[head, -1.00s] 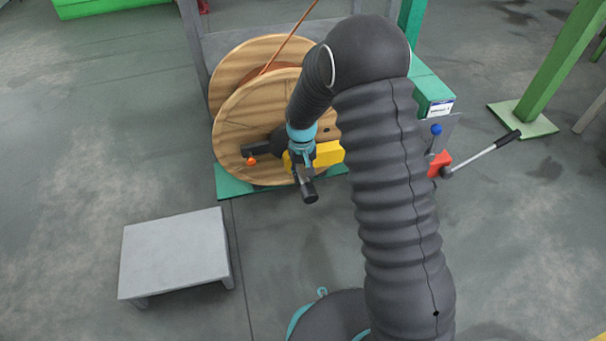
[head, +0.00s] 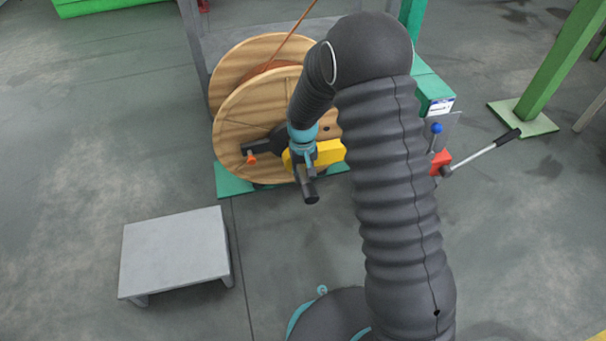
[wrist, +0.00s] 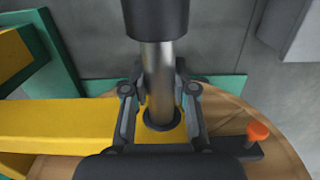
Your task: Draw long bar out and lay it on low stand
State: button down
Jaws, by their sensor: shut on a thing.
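The long bar is steel with a thick black end (head: 311,193) that points toward me, in front of the wooden reel. In the wrist view its bare steel shaft (wrist: 158,75) runs down into a dark round collar in the yellow arm. My gripper (head: 303,163) is at the reel's front face. In the wrist view its two fingers (wrist: 160,92) are shut on the shaft, between the black end and the collar. The rest of the bar is hidden inside the reel. The low stand (head: 175,250) is a grey, bare-topped platform on the floor at lower left.
The wooden reel (head: 235,135) stands on a green base, with a copper strand rising from it. A yellow arm (head: 330,152) and a black arm with an orange knob (head: 251,159) cross its face. A red block with a long lever (head: 480,158) is at right. Floor between reel and stand is clear.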

aim_at(307, 182)
jog(key=shift+s+d, duration=0.25)
jog(key=shift+s, duration=0.65)
jog(key=shift+s+d, duration=0.25)
jog(key=shift+s, duration=0.6)
jog(key=shift+s, duration=0.2)
dwell(0.4)
jog(key=shift+s+d+b, duration=0.1)
jog(key=shift+s+d, duration=0.15)
jog(key=shift+s, duration=0.65)
jog(key=shift+s+d+b, duration=0.15)
jog(key=shift+s+d, duration=0.15)
jog(key=shift+s, duration=0.6)
jog(key=shift+s+d+b, duration=0.1)
jog(key=shift+s+d, duration=0.15)
jog(key=shift+s, duration=0.65)
